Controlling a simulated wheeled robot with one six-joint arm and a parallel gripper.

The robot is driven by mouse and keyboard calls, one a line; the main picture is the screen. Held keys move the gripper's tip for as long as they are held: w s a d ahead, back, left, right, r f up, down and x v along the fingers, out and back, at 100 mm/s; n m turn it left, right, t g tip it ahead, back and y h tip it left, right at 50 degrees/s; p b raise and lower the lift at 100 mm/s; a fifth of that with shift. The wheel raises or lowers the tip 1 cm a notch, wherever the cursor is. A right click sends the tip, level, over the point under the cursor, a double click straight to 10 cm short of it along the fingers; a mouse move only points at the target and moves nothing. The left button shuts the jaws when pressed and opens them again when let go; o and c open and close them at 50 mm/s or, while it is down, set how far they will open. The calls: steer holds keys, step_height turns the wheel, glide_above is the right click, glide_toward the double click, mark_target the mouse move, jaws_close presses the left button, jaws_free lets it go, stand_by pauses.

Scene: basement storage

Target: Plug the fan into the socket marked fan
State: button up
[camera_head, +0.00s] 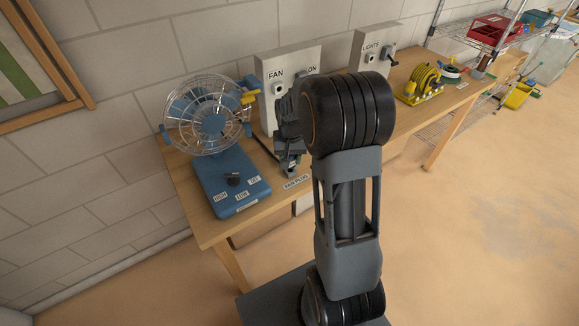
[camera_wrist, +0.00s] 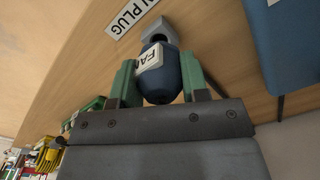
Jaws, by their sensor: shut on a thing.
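The blue fan (camera_head: 210,120) with a wire cage stands on a blue base at the left end of the bench. A pale box (camera_head: 290,62) behind it is marked FAN, with a round socket (camera_head: 278,90) below the word. My gripper (camera_head: 288,158) is low over the bench by the FAN PLUG label (camera_head: 297,182), partly hidden by my arm. In the wrist view, its green fingers (camera_wrist: 158,88) are shut on the dark blue plug (camera_wrist: 162,84), which bears a partly visible label. The plug's far end meets a grey block (camera_wrist: 157,30); I cannot tell whether it rests in it.
A second box marked LIGHTS (camera_head: 370,47) stands farther right. A yellow cable reel (camera_head: 424,82) is beyond it on the wooden bench (camera_head: 225,228). A wire shelf with a red bin (camera_head: 495,30) is at the far right.

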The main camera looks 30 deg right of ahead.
steer(key=shift+f+b, duration=1.05)
steer(key=shift+f, duration=0.55)
steer(key=o, duration=1.1)
steer(key=shift+r, duration=0.1)
steer(key=shift+r+p, duration=3.5)
steer(key=shift+r, duration=0.95)
